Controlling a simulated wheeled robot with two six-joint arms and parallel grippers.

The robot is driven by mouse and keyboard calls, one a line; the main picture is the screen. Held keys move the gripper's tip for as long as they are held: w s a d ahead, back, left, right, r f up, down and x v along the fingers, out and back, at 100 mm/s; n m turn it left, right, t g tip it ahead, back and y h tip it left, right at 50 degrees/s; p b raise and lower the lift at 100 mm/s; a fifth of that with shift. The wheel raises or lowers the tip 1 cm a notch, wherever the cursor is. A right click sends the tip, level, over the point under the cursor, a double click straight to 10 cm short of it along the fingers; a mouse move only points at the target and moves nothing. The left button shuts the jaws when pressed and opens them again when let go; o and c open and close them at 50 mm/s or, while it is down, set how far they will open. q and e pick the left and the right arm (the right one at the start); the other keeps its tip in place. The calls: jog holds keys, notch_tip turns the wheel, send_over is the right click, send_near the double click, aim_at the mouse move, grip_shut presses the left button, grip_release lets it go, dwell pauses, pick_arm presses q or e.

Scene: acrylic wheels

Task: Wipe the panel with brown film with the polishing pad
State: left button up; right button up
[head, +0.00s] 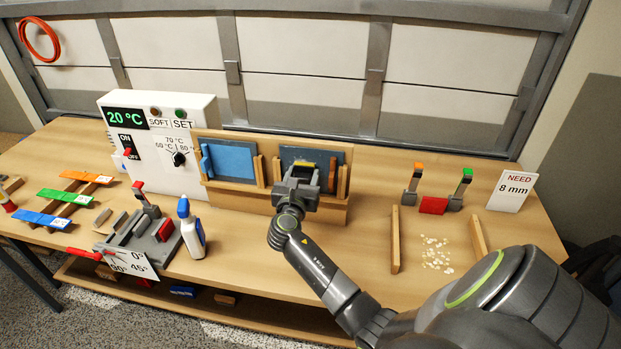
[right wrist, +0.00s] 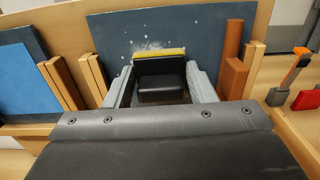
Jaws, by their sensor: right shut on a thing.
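The wooden rack (head: 262,199) at the back of the bench holds two upright panels. The right panel (head: 330,156) is dark blue-grey; in the right wrist view it (right wrist: 115,45) carries white specks and a whitish smear. A brown upright piece (right wrist: 234,70) stands at its right edge; no brown film shows across its face. The left panel (head: 232,163) is brighter blue. My right gripper (head: 302,176) is shut on the polishing pad (right wrist: 160,72), a black block with a yellow edge, in front of the right panel. The yellow edge appears against the panel by the smear. My left gripper is not seen.
A white control box (head: 160,140) stands left of the rack. A white-and-blue spray bottle (head: 191,230) and a grey tool holder (head: 150,240) stand in front of it. To the right are wooden strips (head: 395,240), pale chips (head: 436,253) and a sign (head: 511,190).

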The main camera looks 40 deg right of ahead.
aim_at(293, 164)
jog(key=shift+w+a+r+b, duration=0.15)
jog(key=shift+w+a+b, duration=0.05)
jog(key=shift+w+a, duration=0.4)
jog(key=shift+w+a+r+b, duration=0.2)
jog(key=shift+w+a, duration=0.2)
jog(key=shift+w, duration=0.25)
jog(key=shift+a, duration=0.15)
